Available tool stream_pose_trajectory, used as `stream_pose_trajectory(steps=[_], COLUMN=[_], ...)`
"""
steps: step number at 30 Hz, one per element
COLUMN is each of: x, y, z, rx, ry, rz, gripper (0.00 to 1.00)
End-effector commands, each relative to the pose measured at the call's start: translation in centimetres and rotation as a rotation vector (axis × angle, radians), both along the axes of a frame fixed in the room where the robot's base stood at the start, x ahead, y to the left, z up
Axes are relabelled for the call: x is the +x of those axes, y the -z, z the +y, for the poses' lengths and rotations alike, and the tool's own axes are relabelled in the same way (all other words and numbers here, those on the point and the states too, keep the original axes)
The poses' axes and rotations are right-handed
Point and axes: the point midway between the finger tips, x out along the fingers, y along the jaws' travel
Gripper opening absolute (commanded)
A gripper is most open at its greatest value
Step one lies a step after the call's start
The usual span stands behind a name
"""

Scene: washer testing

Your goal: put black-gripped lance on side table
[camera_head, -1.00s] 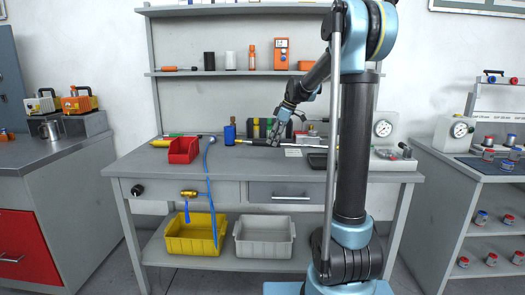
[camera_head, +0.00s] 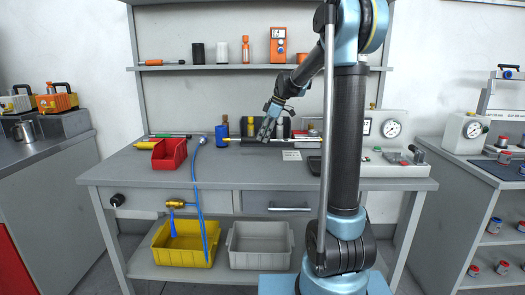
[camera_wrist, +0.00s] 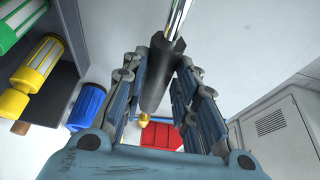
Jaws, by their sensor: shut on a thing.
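The black-gripped lance shows in the wrist view as a black faceted grip (camera_wrist: 160,75) with a shiny metal rod running up out of frame. My gripper (camera_wrist: 158,95) is shut on the grip, which lies between its two fingers. In the head view my gripper (camera_head: 264,138) is low over the back of the workbench, and the dark grip (camera_head: 256,143) shows under it. I cannot tell whether the lance touches the bench top. Grey side benches stand left (camera_head: 60,152) and right (camera_head: 455,200); which one is the side table is unclear.
The workbench (camera_head: 240,170) holds a red bin (camera_head: 169,153), a blue cylinder (camera_head: 222,137), a blue hose (camera_head: 197,190) and a gauge unit (camera_head: 390,135). A shelf (camera_head: 210,68) runs above.

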Motion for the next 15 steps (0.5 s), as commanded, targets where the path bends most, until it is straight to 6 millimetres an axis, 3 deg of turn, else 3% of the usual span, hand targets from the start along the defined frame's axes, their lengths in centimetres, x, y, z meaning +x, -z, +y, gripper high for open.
stream_pose_trajectory(steps=[15], x=[0.1], y=[4.6], z=[-0.2], rx=[0.000], ry=[0.004], rz=[-0.001], gripper=[0.00])
